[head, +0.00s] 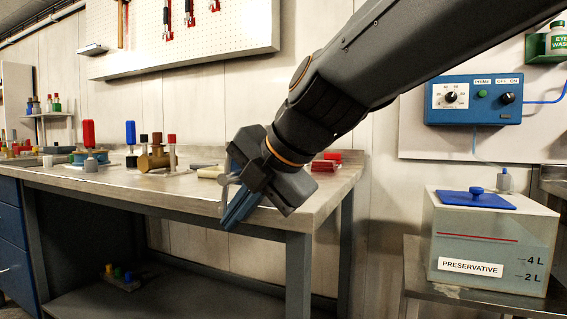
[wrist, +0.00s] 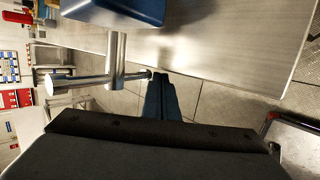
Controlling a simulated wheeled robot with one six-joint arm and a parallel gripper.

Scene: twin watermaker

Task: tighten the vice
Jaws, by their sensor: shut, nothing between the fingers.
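The vice is a blue block (wrist: 112,8) at the top of the wrist view, on the bench edge. A steel screw (wrist: 117,58) sticks out from it, with a crosswise handle bar (wrist: 95,82) that has a round knob at its left end. In the head view the handle (head: 224,192) shows just left of my gripper (head: 229,222), and the vice body is mostly hidden behind my wrist. My gripper is shut and empty, pointing down past the bench front. In the wrist view its fingertips (wrist: 158,76) are at the bar's right end; I cannot tell whether they touch.
The steel-topped bench (head: 180,190) holds a brass valve (head: 153,160) and red- and blue-handled parts behind my gripper. A preservative tank (head: 487,245) stands on a low table at right. Open floor lies in front of the bench.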

